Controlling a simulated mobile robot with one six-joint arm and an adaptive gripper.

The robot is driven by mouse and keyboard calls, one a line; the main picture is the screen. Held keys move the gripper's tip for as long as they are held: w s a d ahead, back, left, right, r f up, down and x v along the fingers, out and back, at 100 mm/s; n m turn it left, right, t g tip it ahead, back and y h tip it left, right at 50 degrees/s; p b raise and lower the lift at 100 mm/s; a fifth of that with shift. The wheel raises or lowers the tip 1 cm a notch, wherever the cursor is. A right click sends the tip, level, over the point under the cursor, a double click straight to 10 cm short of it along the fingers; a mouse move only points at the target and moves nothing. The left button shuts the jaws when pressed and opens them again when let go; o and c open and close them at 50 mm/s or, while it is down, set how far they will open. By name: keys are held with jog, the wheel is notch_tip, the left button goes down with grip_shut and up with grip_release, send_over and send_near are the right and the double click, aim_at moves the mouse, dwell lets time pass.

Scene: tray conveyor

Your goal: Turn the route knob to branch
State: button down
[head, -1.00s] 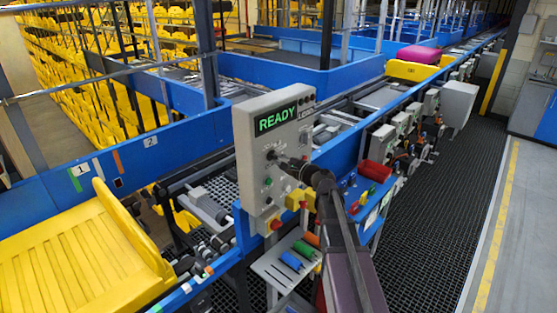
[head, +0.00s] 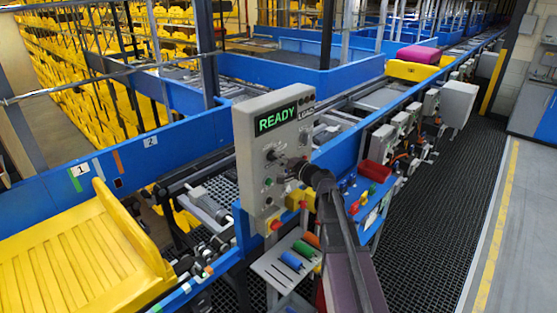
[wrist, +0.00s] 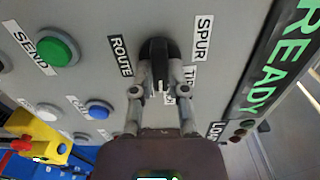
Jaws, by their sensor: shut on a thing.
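The route knob (wrist: 157,48) is black with a white pointer line, on the grey control panel (wrist: 95,20). My gripper (wrist: 160,76) is shut on the knob, one finger on each side. In the head view my gripper (head: 285,165) is at the panel's front, below the READY display (head: 277,118). I see no label that reads branch.
A green SEND button (wrist: 58,49) and a blue button (wrist: 98,110) are near the knob. A yellow box with a red button (wrist: 40,138) is on the panel's lower part. A yellow tray (head: 75,255) and the conveyor lie at left. The aisle at right is clear.

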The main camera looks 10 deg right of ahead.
jog(key=shift+n, duration=1.1)
jog(key=c, duration=0.6)
grip_release()
jog(key=shift+c, duration=0.2)
jog(key=v, duration=1.2)
